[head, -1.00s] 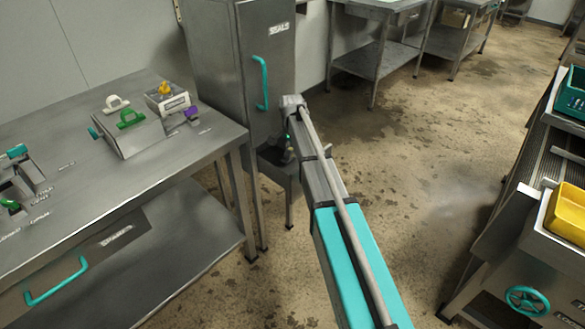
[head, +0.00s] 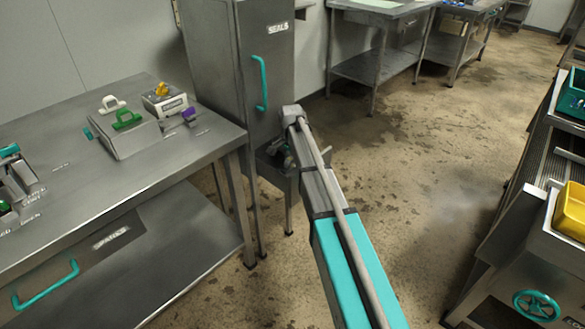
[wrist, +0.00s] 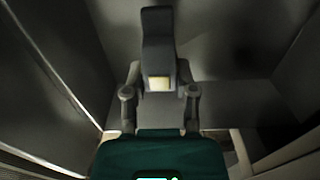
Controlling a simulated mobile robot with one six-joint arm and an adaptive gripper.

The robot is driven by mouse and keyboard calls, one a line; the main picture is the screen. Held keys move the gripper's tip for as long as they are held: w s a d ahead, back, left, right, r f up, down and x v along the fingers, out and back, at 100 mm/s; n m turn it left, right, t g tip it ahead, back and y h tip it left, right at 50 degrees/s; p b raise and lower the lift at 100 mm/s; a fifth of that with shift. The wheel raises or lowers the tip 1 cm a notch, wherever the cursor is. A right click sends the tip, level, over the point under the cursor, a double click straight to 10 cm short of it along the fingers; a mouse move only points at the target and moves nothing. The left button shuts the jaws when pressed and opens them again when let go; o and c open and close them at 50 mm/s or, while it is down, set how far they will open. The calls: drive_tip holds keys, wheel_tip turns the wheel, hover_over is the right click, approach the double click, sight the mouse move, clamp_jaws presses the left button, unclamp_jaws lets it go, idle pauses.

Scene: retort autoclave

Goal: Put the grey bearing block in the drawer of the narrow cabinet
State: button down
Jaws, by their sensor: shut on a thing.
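The narrow cabinet (head: 262,45) with the SEALS label and a teal handle stands against the back wall. Its drawer (head: 285,184) appears pulled out low on its front, partly hidden behind my arm. My gripper (wrist: 160,88) is shut on a grey block (wrist: 157,38), seen in the wrist view; this appears to be the bearing block. In the wrist view, grey metal walls surround the gripper and the block. I cannot tell whether the block touches the drawer floor. In the head view the gripper is small and dark at the drawer, and the block cannot be made out.
A steel bench (head: 75,190) on the left holds a box with a green handle (head: 126,120) and other fixtures. A conveyor with a yellow bin (head: 570,213) and a teal handwheel (head: 537,305) stands at the right. The floor between is clear.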

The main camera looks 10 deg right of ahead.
sight(291, 166)
drive_tip(key=shift+f+b, duration=1.25)
drive_tip(key=shift+f, duration=0.25)
drive_tip(key=shift+f, duration=0.2)
drive_tip(key=shift+c, duration=2)
unclamp_jaws()
drive_tip(key=shift+r, duration=0.1)
drive_tip(key=shift+r, duration=0.15)
wheel_tip(291, 166, up, 12)
drive_tip(key=p, duration=1.2)
drive_tip(key=s+n, duration=1)
drive_tip(key=s, duration=2)
drive_tip(key=shift+n, duration=0.4)
drive_tip(key=shift+d, duration=0.1)
